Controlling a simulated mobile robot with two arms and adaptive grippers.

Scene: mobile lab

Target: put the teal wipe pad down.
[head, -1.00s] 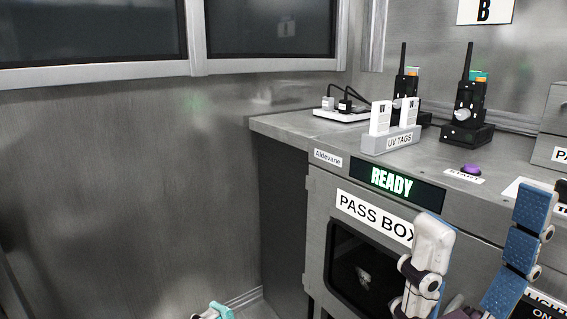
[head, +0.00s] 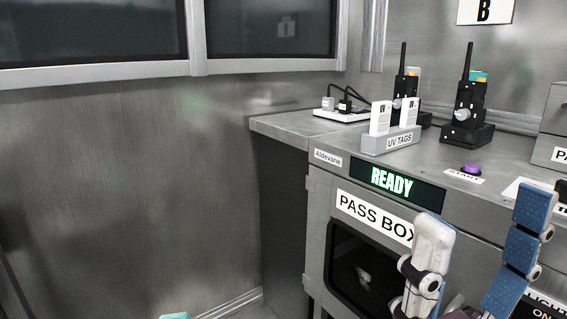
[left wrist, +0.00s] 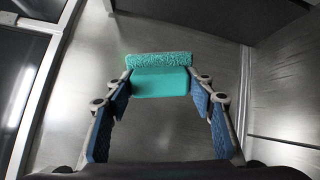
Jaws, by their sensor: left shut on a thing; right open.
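The teal wipe pad (left wrist: 160,80) is a block with a fluffy teal strip along its far edge. In the left wrist view my left gripper (left wrist: 161,88) is shut on it, with a blue-padded finger at each side. In the head view only a sliver of the teal pad (head: 175,316) shows at the bottom edge, and the left gripper is out of that picture. My right gripper (head: 484,210) is open and empty in front of the pass box at the lower right. No surface is seen touching the pad.
The counter (head: 290,126) carries a UV tags holder (head: 390,141), two black radios (head: 467,110), a power strip (head: 340,114) and a purple button (head: 470,169). Under it is the pass box (head: 365,270), its display reading READY. The bare metal wall (head: 130,190) is at left.

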